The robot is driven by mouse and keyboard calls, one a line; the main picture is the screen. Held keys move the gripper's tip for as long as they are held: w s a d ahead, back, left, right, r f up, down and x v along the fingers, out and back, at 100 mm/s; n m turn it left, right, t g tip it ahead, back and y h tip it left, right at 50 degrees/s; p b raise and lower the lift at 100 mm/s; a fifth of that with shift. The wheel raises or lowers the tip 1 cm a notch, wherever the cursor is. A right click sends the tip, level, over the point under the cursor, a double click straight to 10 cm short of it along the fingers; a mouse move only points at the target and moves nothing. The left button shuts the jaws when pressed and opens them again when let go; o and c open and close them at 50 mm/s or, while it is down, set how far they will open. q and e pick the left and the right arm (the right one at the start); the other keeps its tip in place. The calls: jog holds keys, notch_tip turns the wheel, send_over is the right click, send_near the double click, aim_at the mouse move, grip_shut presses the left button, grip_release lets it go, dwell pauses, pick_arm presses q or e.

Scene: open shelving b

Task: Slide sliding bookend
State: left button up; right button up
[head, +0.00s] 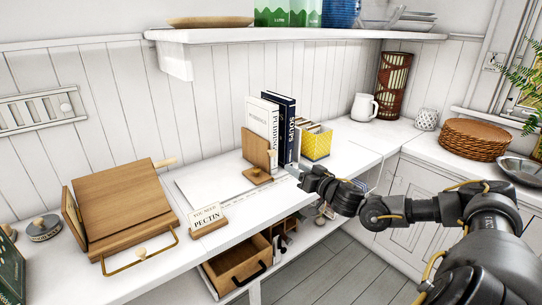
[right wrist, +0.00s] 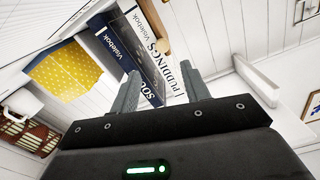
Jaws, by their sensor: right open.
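The sliding bookend, a wooden upright panel (head: 256,149) with a small knob on its base, stands on the white counter against the left side of the books. In the right wrist view a wooden piece of it (right wrist: 154,24) shows beyond the books. A white puddings book (head: 263,121) and a dark blue soups book (head: 287,130) stand upright beside it. My right gripper (head: 296,172) is open and empty in front of the books, to the right of the bookend. In the right wrist view its fingers (right wrist: 162,88) point at the book spines; contact is unclear. My left gripper is out of view.
A yellow box of cards (head: 316,145) stands right of the books. A white slotted rail or track (head: 220,188) lies left of the bookend. A wooden sign (head: 208,219) and a wooden stand (head: 125,208) are further left. A shelf (head: 290,36) hangs above.

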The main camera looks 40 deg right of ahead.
aim_at(274, 154)
jog(key=w+p, duration=0.1)
jog(key=w, duration=0.9)
jog(key=shift+w+r, duration=0.15)
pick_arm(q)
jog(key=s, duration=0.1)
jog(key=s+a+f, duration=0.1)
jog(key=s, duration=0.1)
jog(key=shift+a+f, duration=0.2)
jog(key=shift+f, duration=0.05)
pick_arm(e)
jog(key=shift+w, duration=0.25)
grip_shut()
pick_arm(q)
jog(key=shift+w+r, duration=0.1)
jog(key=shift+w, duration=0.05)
pick_arm(e)
jog(key=shift+a, duration=0.1)
